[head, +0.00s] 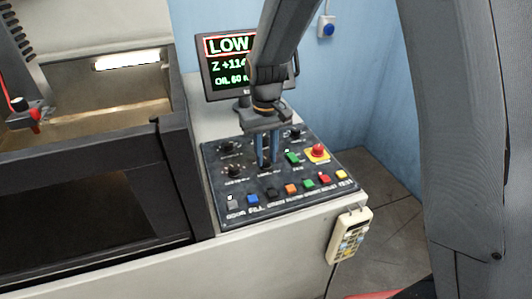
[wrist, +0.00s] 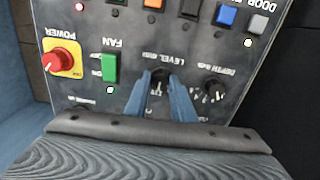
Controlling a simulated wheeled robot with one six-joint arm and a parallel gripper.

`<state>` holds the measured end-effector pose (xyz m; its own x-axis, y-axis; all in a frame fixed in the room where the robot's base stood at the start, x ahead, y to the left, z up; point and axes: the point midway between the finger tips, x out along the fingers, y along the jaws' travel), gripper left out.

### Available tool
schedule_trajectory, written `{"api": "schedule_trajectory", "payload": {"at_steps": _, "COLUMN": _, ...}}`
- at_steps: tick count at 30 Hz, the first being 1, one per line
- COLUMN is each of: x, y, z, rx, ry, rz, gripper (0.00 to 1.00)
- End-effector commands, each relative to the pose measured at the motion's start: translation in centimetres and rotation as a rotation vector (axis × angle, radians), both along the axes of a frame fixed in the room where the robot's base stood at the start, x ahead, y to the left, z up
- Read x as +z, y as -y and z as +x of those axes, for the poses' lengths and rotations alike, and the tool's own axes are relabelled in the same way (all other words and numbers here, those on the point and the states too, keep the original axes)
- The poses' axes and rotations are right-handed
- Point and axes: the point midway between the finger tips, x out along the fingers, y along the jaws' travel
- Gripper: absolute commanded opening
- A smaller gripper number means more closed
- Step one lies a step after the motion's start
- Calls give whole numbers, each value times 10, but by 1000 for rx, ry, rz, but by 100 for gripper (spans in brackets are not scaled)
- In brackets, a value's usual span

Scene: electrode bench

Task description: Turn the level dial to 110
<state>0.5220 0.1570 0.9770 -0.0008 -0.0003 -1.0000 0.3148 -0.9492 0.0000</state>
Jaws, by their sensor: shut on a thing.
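The level dial (wrist: 160,75) is a black knob on the dark control panel, with the label LEVEL beside it. In the wrist view my gripper (wrist: 165,88) has its two blue fingers on either side of the dial, shut on it. In the head view my gripper (head: 267,163) points down onto the panel (head: 215,190), and its fingers mostly hide the dial. The dial's pointer and scale are too covered to read. The screen (head: 228,70) shows LOW in a red frame, a Z value and an OIL line reading about 60, partly hidden by my arm.
The depth dial (wrist: 213,88) is close beside my fingers. A green fan switch (wrist: 109,68) and a red power button (wrist: 60,61) on yellow are on the other side. A row of coloured buttons (head: 291,189) lines the panel's front. A handheld keypad (head: 348,236) hangs at the bench edge.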

Motion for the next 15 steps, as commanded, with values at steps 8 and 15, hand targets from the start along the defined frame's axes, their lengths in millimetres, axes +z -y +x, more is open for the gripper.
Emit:
{"api": "schedule_trajectory", "payload": {"at_steps": 8, "x": 1, "y": -1, "z": 0, "rx": -40, "ry": 1, "rz": 1, "gripper": 0}}
{"api": "schedule_trajectory", "payload": {"at_steps": 15, "x": 1, "y": -1, "z": 0, "rx": -41, "ry": 2, "rz": 2, "gripper": 0}}
